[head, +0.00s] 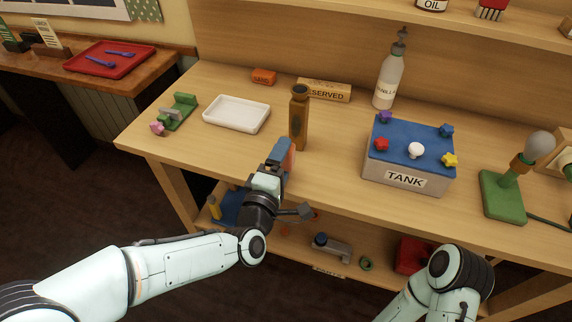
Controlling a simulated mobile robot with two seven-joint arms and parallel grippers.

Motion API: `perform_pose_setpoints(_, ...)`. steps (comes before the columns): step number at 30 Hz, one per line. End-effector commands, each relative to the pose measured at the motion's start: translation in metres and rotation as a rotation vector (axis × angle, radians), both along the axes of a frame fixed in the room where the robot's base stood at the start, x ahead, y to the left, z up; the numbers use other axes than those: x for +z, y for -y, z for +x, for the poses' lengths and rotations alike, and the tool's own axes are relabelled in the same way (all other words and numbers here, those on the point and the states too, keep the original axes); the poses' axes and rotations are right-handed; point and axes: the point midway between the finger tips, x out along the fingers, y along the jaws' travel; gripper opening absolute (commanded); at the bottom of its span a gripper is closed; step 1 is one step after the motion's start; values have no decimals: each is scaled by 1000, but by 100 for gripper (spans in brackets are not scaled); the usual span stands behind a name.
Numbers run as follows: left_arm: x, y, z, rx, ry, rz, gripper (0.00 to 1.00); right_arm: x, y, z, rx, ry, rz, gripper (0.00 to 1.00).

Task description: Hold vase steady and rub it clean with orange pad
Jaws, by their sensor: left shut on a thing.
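The vase (299,122) is a tall brown vessel with a dark mouth and a darker patch on its side. It stands upright on the wooden workbench. My left gripper (279,162) is shut on the orange pad (287,157), just in front of the vase's lower part. The pad is partly hidden by the gripper, and I cannot tell whether it touches the vase. My right arm shows at the lower right, but its gripper is out of view.
A white tray (236,126) and a green stand (180,111) lie left of the vase. A RESERVED block (324,93) and a bottle (389,80) stand behind. A TANK box (407,182) with coloured knobs and a green-based lamp (502,197) stand right. The bench's front edge is near.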

Motion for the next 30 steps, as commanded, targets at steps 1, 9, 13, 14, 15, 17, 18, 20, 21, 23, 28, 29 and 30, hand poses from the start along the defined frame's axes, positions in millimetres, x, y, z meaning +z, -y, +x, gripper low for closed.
perform_pose_setpoints(1,1,0,0,2,4,-1,27,0,0,0,0,1,0,43)
perform_pose_setpoints(9,2,0,0,0,4,-1,27,0,0,1,0,2,-1,43)
perform_pose_setpoints(13,1,0,0,0,4,-1,27,-4,2,5,-5,13,-5,43)
perform_pose_setpoints(14,1,0,-1,0,3,-2,27,-6,3,7,-7,18,-9,43)
perform_pose_setpoints(15,1,-1,-1,0,4,-2,27,-9,4,10,-10,26,-13,43)
perform_pose_setpoints(17,1,2,8,0,3,-3,27,-10,6,12,-13,31,-15,43)
perform_pose_setpoints(18,1,5,14,-1,2,-3,27,-10,6,13,-14,34,-16,43)
perform_pose_setpoints(20,1,8,23,-1,3,-3,27,-12,7,14,-16,38,-18,43)
perform_pose_setpoints(21,1,10,29,-1,3,-3,27,-13,7,16,-17,41,-20,43)
perform_pose_setpoints(23,1,13,38,-2,2,-3,27,-13,8,17,-18,45,-22,43)
perform_pose_setpoints(28,13,17,51,-1,4,-2,27,-6,6,13,-14,35,-17,43)
perform_pose_setpoints(29,17,17,51,0,5,-2,27,-4,4,9,-10,26,-12,43)
perform_pose_setpoints(30,21,17,51,0,5,-2,27,-1,2,6,-6,17,-7,43)
